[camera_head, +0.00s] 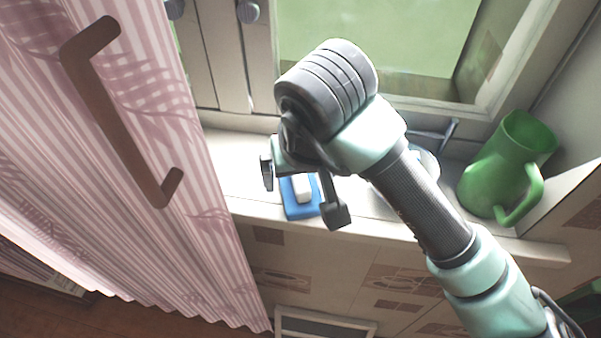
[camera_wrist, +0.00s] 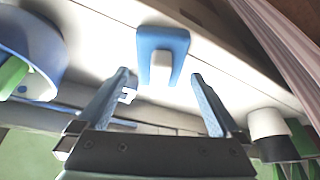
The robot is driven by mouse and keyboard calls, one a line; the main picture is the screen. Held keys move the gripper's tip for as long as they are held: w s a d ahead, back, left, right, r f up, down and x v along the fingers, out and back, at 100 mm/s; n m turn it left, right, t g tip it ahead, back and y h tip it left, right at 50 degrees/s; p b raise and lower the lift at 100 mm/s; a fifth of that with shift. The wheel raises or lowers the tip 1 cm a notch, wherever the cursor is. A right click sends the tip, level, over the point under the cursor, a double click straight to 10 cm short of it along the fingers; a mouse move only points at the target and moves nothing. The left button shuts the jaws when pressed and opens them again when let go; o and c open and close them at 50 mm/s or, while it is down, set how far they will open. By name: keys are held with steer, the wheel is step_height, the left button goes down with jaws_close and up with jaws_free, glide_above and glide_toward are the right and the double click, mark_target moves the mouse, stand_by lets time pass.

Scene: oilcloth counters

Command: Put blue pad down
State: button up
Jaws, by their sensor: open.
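The blue pad (camera_head: 290,204) lies on the white sill, with a white block (camera_head: 303,188) on it. My gripper (camera_head: 302,194) is over it with its two fingers apart, one toward each side of the pad; it partly hides the pad in the head view. In the wrist view the pad (camera_wrist: 163,38) and the white block (camera_wrist: 160,66) show just beyond the fingertips, between the lines of the fingers. The open gripper (camera_wrist: 160,76) has nothing between its fingers.
A green jug (camera_head: 497,172) stands at the right end of the sill. A pink striped curtain (camera_head: 130,120) hangs close on the left. The wrist view shows a blue-and-white bowl (camera_wrist: 52,50) at left and a white-and-dark object (camera_wrist: 267,124) at right. The window is behind.

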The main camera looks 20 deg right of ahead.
steer(key=v, duration=1.1)
steer(key=shift+r+p, duration=0.2)
steer(key=shift+p, duration=0.25)
steer(key=shift+s, duration=0.2)
